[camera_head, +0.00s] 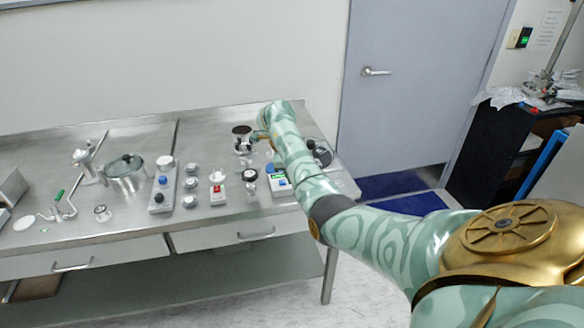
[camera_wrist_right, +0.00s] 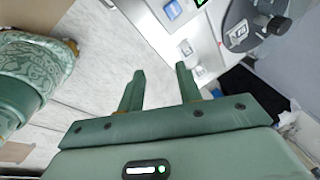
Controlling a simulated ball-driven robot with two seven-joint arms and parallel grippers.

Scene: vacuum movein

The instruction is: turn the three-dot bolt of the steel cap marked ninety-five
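A round dark-grey metal piece with a pale label (camera_wrist_right: 238,35) and a dark knob (camera_wrist_right: 277,24) is at the upper right of the right wrist view. It may be the steel cap; the label is too small to read and I cannot make out dots on any bolt. In the head view a dark round piece (camera_head: 322,156) lies at the bench's right end, partly behind my right arm. My right gripper (camera_wrist_right: 159,78) is open, its two fingers well apart with nothing between them. It is apart from the round piece. My left gripper is not in view.
A blue-labelled item (camera_wrist_right: 173,10) and small white pieces lie near my right fingers.

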